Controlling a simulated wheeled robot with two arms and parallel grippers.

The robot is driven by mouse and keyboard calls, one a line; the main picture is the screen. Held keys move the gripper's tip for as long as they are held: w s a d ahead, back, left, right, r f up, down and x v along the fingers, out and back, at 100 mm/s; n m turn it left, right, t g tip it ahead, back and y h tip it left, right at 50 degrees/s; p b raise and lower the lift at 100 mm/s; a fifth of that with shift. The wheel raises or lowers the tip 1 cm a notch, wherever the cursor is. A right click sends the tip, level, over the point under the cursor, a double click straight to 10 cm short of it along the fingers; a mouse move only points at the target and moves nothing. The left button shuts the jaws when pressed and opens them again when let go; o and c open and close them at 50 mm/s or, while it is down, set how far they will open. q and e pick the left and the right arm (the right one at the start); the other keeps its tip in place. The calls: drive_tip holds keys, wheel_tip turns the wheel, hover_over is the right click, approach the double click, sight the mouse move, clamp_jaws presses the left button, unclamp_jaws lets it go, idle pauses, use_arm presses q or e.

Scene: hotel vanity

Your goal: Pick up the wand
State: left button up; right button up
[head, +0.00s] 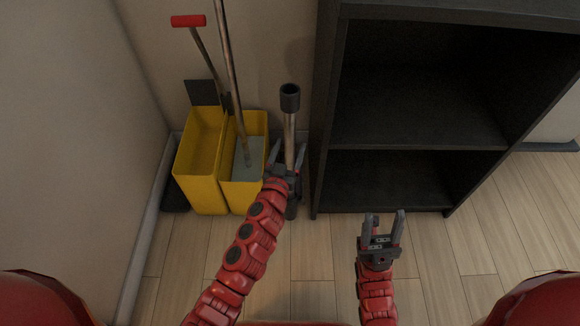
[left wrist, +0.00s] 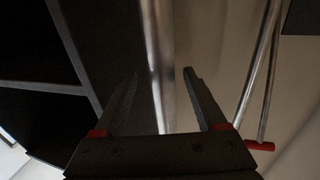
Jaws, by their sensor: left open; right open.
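The wand (head: 290,132) is an upright metal tube with a black collar at its top. It stands between the yellow mop bucket and the dark shelf unit. My left gripper (head: 287,156) is open at the wand's lower part, with a finger to either side of the tube in the head view. In the left wrist view the wand (left wrist: 156,40) shows as a shiny tube between the open fingers (left wrist: 162,80), nearer the left one. The wand's lower end is partly hidden by my gripper. My right gripper (head: 384,220) is open and empty in front of the shelf.
A yellow two-part mop bucket (head: 200,185) with a mop handle and a red-ended lever (head: 188,21) stands close left of the wand. The dark shelf unit (head: 420,95) is close on its right. Wooden floor (head: 310,262) in front is clear.

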use_arm(q)
drive_tip(key=x, duration=0.4)
drive_tip(key=shift+a, duration=0.1)
drive_tip(key=shift+w, duration=0.35)
clamp_jaws()
idle(1.0)
